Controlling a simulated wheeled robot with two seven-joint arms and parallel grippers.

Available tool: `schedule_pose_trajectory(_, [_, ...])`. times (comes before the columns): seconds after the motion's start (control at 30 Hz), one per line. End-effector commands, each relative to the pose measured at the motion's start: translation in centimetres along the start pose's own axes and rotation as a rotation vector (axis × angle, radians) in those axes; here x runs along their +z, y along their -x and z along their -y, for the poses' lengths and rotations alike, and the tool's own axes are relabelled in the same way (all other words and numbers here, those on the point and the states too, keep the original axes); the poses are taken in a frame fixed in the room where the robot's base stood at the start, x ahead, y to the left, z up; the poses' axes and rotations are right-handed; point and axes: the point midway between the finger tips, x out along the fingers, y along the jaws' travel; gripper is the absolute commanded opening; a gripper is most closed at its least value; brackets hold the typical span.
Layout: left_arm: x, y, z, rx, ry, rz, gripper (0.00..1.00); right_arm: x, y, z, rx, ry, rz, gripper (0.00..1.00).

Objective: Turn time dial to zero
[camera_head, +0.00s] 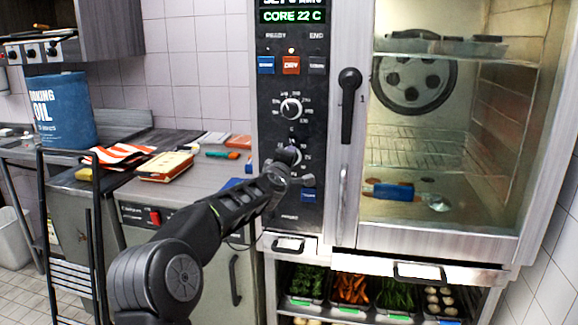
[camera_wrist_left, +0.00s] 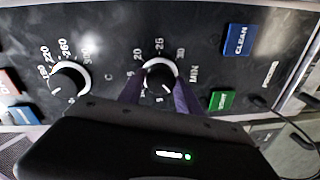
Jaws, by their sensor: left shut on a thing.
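The time dial (camera_wrist_left: 160,72), a round knob with a pale rim and numbers marked MIN, is in the middle of the wrist view. My left gripper (camera_wrist_left: 158,93) has its two fingers on either side of the knob and is shut on it. The pointer's exact setting is partly hidden by the fingers. In the head view the time dial (camera_head: 292,155) is mostly covered by my left gripper (camera_head: 288,160) at the lower part of the oven's black control panel. My right gripper is not in view.
The temperature dial (camera_head: 291,108) sits above on the panel. The green START button (camera_wrist_left: 222,100) and blue CLEAN button (camera_wrist_left: 239,40) are close to my gripper. The black door handle (camera_head: 348,105) stands out right of the panel. A steel counter (camera_head: 205,180) is at left.

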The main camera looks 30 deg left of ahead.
Motion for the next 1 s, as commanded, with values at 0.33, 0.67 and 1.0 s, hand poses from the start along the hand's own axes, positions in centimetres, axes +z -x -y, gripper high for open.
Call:
schedule_pose_trajectory(0.33, [-0.08, -0.01, 0.01, -0.001, 0.086, 0.006, 0.0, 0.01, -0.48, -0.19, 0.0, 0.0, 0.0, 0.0])
schedule_pose_trajectory(0.67, [-0.08, -0.01, 0.0, -0.002, 0.089, 0.006, 0.0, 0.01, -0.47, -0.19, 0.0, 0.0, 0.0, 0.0])
schedule_pose_trajectory(1.0, [-0.05, -0.01, 0.01, -0.002, 0.088, 0.007, 0.62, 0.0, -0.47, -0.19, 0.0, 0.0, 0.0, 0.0])
